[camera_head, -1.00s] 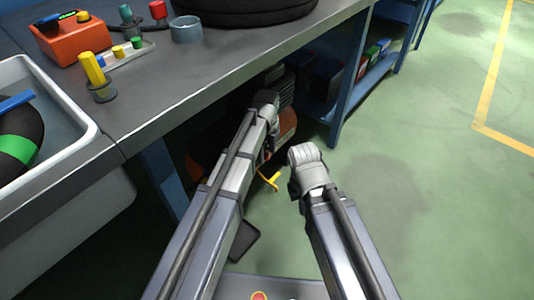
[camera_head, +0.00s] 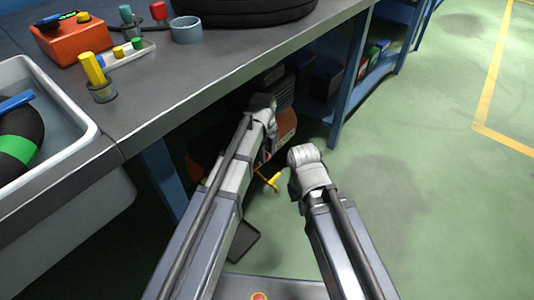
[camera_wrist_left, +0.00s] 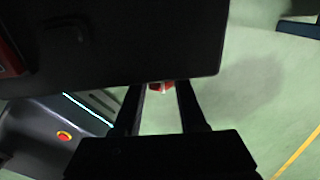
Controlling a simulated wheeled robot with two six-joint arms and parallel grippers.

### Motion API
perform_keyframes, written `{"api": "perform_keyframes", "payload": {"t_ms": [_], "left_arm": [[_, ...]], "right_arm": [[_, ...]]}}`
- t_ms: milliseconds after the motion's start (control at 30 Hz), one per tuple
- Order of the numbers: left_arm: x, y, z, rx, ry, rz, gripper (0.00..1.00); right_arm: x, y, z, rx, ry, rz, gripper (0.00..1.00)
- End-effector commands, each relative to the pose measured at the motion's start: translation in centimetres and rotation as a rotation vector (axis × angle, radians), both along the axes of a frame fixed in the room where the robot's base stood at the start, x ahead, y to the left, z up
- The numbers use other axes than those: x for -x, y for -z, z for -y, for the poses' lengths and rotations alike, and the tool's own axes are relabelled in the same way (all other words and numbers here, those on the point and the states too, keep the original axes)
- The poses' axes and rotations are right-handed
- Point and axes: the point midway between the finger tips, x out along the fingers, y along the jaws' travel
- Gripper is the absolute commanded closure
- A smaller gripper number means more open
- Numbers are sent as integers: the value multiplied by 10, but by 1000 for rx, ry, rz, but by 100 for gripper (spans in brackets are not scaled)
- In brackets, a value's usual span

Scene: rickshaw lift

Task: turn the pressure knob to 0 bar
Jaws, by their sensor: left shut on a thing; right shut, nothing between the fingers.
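My left gripper (camera_wrist_left: 160,95) is shut on a small red part, taken as the pressure knob (camera_wrist_left: 162,87); only a sliver shows between the fingertips, with a light patch on it. No scale or pointer is readable. In the head view my left arm reaches under the workbench to the orange compressor (camera_head: 287,122), whose near side is mostly hidden by the arm. My right gripper (camera_head: 293,188) is shut and empty, mostly hidden behind its own wrist, to the right of the left one and apart from the compressor.
The workbench (camera_head: 240,60) hangs over the compressor, with a blue leg (camera_head: 341,100) close to its right. A yellow piece (camera_head: 274,178) shows between my arms. A dark body (camera_wrist_left: 120,45) fills the upper left wrist view. Green floor (camera_head: 420,200) is clear at right.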

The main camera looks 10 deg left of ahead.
Motion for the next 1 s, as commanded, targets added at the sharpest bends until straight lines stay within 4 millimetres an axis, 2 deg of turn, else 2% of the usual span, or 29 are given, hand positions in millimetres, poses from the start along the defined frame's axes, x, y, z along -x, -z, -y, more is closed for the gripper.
{"api": "perform_keyframes", "payload": {"t_ms": [200,600,1000], "left_arm": [[8,3,-3,82,-2,123,100],[10,7,-5,235,-2,352,100],[9,4,-5,303,0,452,100]], "right_arm": [[0,8,0,0,2,0,100],[0,32,0,0,4,1,100],[0,43,0,-1,4,2,100]]}}
